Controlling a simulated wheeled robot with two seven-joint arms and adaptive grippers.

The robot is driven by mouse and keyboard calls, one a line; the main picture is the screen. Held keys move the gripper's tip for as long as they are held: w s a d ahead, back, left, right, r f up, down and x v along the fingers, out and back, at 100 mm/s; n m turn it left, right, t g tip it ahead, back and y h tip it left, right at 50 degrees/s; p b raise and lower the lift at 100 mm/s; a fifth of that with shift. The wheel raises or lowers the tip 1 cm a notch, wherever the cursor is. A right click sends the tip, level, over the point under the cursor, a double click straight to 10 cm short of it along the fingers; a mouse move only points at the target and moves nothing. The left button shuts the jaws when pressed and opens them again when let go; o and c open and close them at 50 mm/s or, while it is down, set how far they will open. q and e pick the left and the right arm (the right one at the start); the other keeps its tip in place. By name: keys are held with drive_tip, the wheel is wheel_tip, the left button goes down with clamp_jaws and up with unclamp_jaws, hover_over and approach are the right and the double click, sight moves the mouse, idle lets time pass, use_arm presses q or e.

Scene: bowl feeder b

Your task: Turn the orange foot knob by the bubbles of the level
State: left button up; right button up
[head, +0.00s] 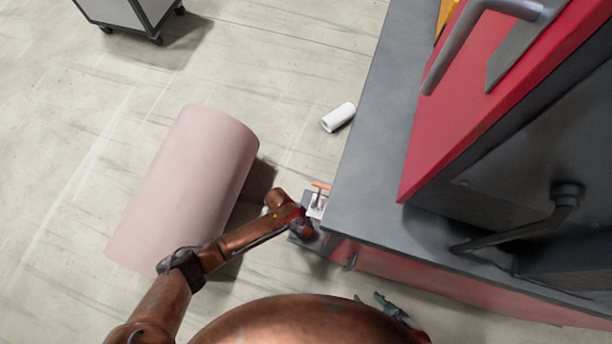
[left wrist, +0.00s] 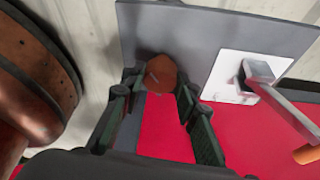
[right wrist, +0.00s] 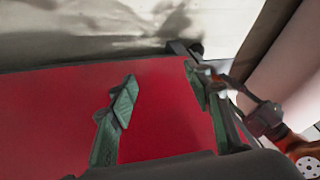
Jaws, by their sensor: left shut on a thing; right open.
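The orange foot knob (left wrist: 161,73), rounded and rusty orange, sits by a grey plate in the left wrist view. My left gripper (left wrist: 158,88) is shut on it, one dark green finger on each side. In the head view my left wrist hides the knob and these fingers at the machine's near corner. My right gripper (right wrist: 160,88) is open and empty, facing the machine's red side (right wrist: 50,120). In the head view its green fingers (head: 385,305) show low, partly behind my arm. I cannot make out the level or its bubbles.
A white plate (left wrist: 221,80) with a grey lever and orange grip (left wrist: 306,154) is beside the knob. The grey machine top (head: 375,190) and red housing (head: 450,115) fill the right.

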use_arm(q)
drive_tip(key=shift+s+f+m+g+b, duration=0.15)
drive_tip(key=shift+m+g+b, duration=0.15)
drive_tip(key=shift+m, duration=0.3)
drive_tip(key=shift+m+b, duration=0.3)
drive_tip(key=shift+m, duration=0.2)
use_arm(e)
drive_tip(key=shift+w+a+f+t, duration=0.1)
drive_tip(key=shift+w+f+t, duration=0.2)
drive_tip(key=shift+f, duration=0.3)
drive_tip(key=shift+w+a+f+t, duration=0.1)
drive_tip(key=shift+w+f+t, duration=0.15)
drive_tip(key=shift+f, duration=0.35)
use_arm(q)
drive_tip(key=o, duration=1.1)
drive_tip(key=shift+o, duration=0.2)
drive_tip(key=shift+r, duration=0.2)
drive_tip(key=v, duration=1.2)
drive_tip(key=shift+d, duration=0.25)
